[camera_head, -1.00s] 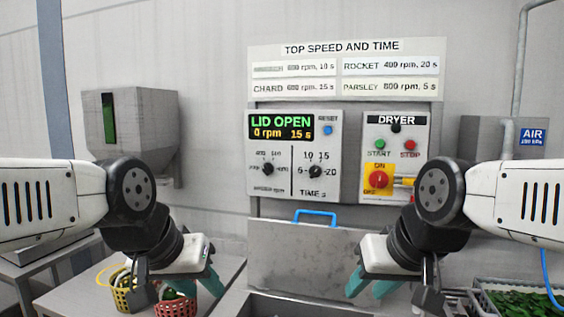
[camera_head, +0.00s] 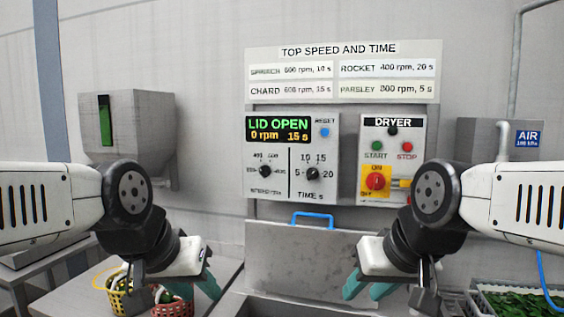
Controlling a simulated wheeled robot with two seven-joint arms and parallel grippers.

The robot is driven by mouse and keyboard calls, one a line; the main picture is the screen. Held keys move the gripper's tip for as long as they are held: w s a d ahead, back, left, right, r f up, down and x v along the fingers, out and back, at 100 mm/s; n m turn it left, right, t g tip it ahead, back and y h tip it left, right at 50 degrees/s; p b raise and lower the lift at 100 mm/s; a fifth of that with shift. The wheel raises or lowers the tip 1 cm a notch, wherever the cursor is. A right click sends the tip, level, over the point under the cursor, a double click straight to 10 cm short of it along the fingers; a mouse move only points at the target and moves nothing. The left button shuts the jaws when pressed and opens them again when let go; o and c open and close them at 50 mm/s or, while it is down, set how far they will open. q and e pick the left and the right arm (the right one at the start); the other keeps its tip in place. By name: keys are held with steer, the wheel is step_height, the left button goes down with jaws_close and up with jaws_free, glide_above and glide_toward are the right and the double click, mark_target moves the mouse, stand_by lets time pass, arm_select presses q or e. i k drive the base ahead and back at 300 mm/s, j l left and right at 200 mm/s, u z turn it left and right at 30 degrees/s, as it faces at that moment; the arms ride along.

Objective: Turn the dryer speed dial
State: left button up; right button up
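The dryer control panel (camera_head: 255,187) is on the wall ahead, with a display (camera_head: 279,130) reading "LID OPEN", "0 rpm" and "15 s". The speed dial (camera_head: 265,171) is the black knob on the panel's left half, under small rpm numbers. The time dial (camera_head: 312,173) is to its right. My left gripper (camera_head: 213,283) is low at the left, its teal fingers pointing down, apart from the panel. My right gripper (camera_head: 366,287) is low at the right, in front of the steel front below the panel. Both appear empty, with fingers apart.
The dryer switch box (camera_head: 368,146) has start and stop buttons and a red rotary switch (camera_head: 375,181). A blue handle (camera_head: 313,217) tops the steel lid (camera_head: 290,250). Baskets (camera_head: 121,300) stand at lower left; a crate of greens (camera_head: 520,303) is at lower right.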

mark_target(264, 170)
steer(key=j+z, duration=0.25)
steer(key=j, duration=0.45)
steer(key=k+j+z, duration=0.1)
steer(key=j+z, duration=0.15)
steer(key=j, duration=0.4)
